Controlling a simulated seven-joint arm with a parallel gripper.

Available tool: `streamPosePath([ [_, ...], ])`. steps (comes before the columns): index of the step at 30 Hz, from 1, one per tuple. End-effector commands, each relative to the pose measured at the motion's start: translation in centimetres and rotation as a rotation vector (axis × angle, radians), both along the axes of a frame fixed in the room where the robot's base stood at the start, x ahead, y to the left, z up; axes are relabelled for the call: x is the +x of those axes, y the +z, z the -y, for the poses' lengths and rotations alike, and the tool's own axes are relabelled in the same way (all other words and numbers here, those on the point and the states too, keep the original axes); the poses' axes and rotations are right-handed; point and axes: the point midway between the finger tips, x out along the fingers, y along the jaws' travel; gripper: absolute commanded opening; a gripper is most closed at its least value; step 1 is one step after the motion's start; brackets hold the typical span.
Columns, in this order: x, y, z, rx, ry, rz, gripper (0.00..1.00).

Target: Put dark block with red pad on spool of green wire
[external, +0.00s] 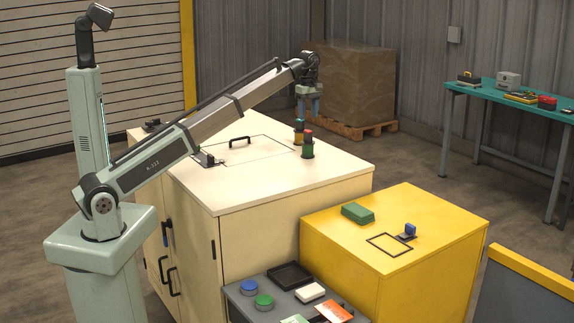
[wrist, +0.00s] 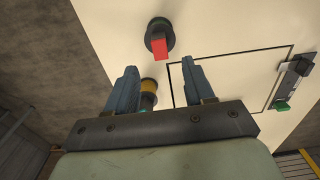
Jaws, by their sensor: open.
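The dark block with the red pad (external: 308,135) stands upright on top of the spool of green wire (external: 307,152), near the far right part of the cream cabinet top. In the wrist view the red pad (wrist: 159,49) faces me, with the green spool (wrist: 158,24) beneath it. My gripper (external: 309,106) is open and empty, pointing down above the spools. In the wrist view its two blue-grey fingers (wrist: 158,66) are spread apart, with the red pad just beyond their tips. The gripper touches neither block nor spool.
A yellow spool (external: 298,139) with a green-topped piece (external: 299,124) on it stands close behind the green spool. A hatch with a black handle (external: 239,141) lies to the left. The yellow cabinet (external: 440,218) carries a green box (external: 358,212). The cabinet top's front is clear.

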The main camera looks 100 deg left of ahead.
Motion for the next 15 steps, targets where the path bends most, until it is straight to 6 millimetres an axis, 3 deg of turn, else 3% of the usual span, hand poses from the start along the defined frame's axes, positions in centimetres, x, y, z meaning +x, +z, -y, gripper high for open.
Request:
streamPosePath([
  [6,0.1,2.9,-0.1,0.001,0.000,0.001,0.53],
  [15,0.0,3.8,0.0,0.000,0.000,0.000,0.53],
])
